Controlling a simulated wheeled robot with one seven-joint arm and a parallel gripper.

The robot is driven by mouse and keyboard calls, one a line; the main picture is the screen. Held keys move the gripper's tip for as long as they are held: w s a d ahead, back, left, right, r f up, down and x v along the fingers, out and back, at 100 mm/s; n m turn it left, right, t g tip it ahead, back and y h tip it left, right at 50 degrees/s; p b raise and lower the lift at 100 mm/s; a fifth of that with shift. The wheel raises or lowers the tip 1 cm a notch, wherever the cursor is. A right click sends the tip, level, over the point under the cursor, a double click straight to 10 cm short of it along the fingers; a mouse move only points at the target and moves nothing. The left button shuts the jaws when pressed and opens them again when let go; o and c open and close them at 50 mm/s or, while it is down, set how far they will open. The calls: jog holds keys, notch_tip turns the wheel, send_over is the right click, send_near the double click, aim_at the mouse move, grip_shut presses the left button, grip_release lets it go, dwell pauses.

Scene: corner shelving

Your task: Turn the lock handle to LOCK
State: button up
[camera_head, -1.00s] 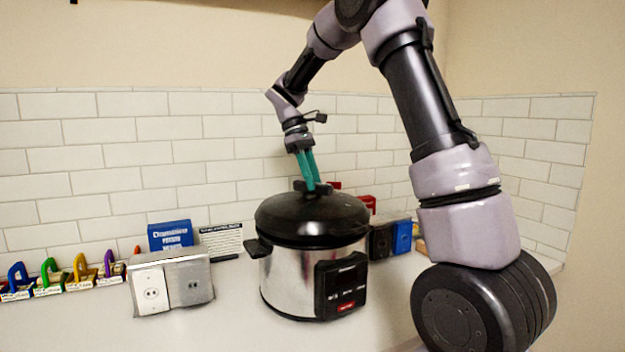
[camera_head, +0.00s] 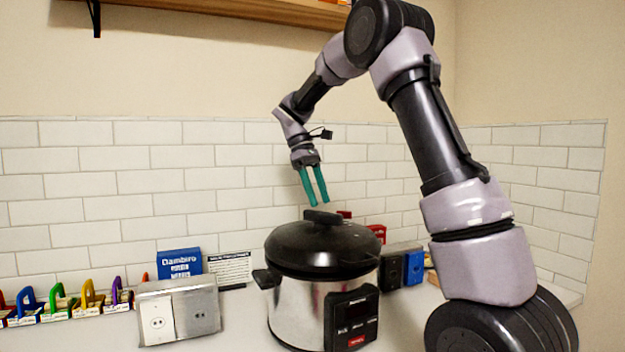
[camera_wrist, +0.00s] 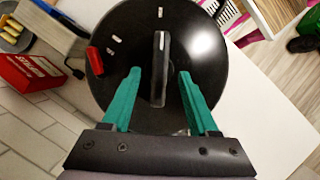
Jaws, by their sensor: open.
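The lock handle (camera_head: 323,217) is a black bar on the domed black lid (camera_head: 300,248) of a steel cooker (camera_head: 297,308). In the wrist view the handle (camera_wrist: 159,70) lies lengthwise in the picture, with a white line near its far end. That end points toward a white mark (camera_wrist: 160,12) on the lid's rim; other pale marks sit to its left, too small to read. My gripper (camera_head: 319,204) is open, its green fingers pointing down just above the handle and apart from it. In the wrist view my fingers (camera_wrist: 160,72) appear on either side of the handle.
A metal outlet box (camera_head: 180,311) stands left of the cooker, with a blue box (camera_head: 180,262) and a printed card (camera_head: 230,268) behind. Coloured padlock-like items (camera_head: 60,302) line the far left. Black and blue boxes (camera_head: 402,266) stand right. A shelf (camera_head: 230,12) hangs above.

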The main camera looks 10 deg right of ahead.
jog(key=v, duration=0.7)
jog(key=s+d+r+m+t+y, duration=0.2)
jog(key=s+d, duration=0.1)
jog(key=s, duration=0.4)
jog(key=s+d+r+m+t+y, duration=0.1)
jog(key=s+d+r+m+t, duration=0.2)
jog(key=s, duration=0.4)
jog(key=s+d+f+m+t+y, duration=0.2)
jog(key=s+f+m+t, duration=0.3)
jog(key=s, duration=0.7)
jog(key=shift+f+m, duration=0.95)
jog(key=shift+m, duration=0.55)
jog(key=shift+d, duration=0.15)
